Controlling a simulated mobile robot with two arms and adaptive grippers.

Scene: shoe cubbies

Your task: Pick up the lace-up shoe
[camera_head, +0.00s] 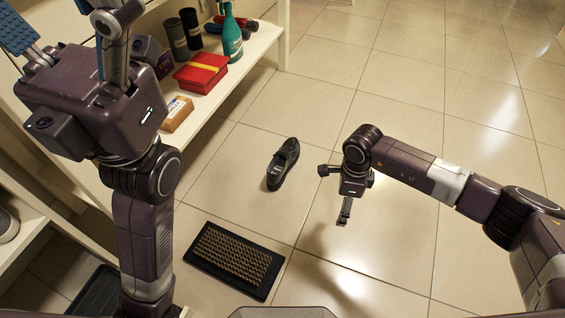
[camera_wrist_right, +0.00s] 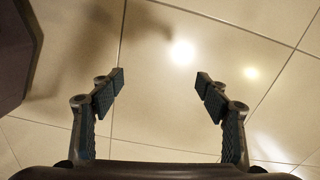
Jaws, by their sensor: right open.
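A black shoe (camera_head: 283,165) lies on the tiled floor in the middle of the head view; its lacing is too small to make out. My right gripper (camera_head: 343,218) hangs over the floor to the right of the shoe, apart from it. In the right wrist view my right gripper (camera_wrist_right: 160,85) is open, with only bare floor tiles between and beyond its fingers. My left gripper (camera_head: 50,20) is raised at the upper left, far from the shoe. Its blue-padded fingers are spread, with their tips partly cut off by the frame.
A black ribbed mat (camera_head: 236,260) lies on the floor below the shoe. A low bench (camera_head: 262,42) at the upper left holds a red box (camera_head: 201,73), a green bottle (camera_head: 231,38) and dark cylinders. Floor at right is clear.

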